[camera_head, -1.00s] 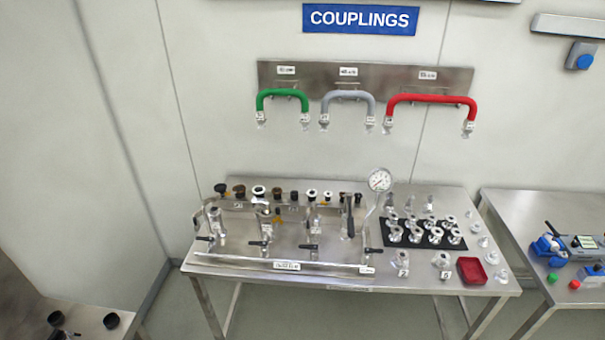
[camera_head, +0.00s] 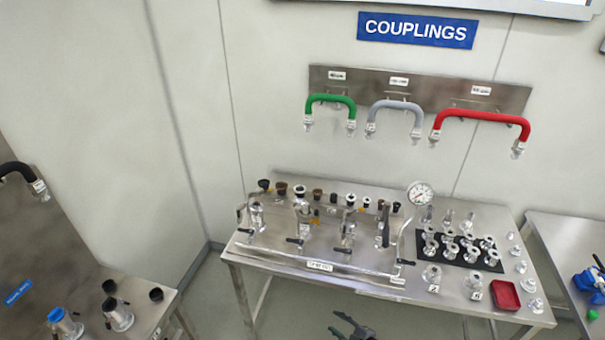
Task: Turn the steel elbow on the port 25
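The steel coupling rig (camera_head: 335,268) stands on the steel table, with several upright ports and black-handled valves along it. Steel fittings show on the left port (camera_head: 257,214), the middle port (camera_head: 302,212) and the right port (camera_head: 349,228). The port numbers are too small to read, so I cannot tell which one is port 25 or which fitting is its elbow. My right gripper (camera_head: 347,325) is at the bottom edge, in front of and below the table, apart from the rig. Its dark fingers look spread and empty. My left gripper is out of view.
A black mat (camera_head: 494,264) with several steel fittings and a red tray (camera_head: 505,296) lie right of the rig. A gauge (camera_head: 420,194) rises beside it. Green, grey and red hoses (camera_head: 485,115) hang on the wall. Another bench (camera_head: 160,312) stands at lower left.

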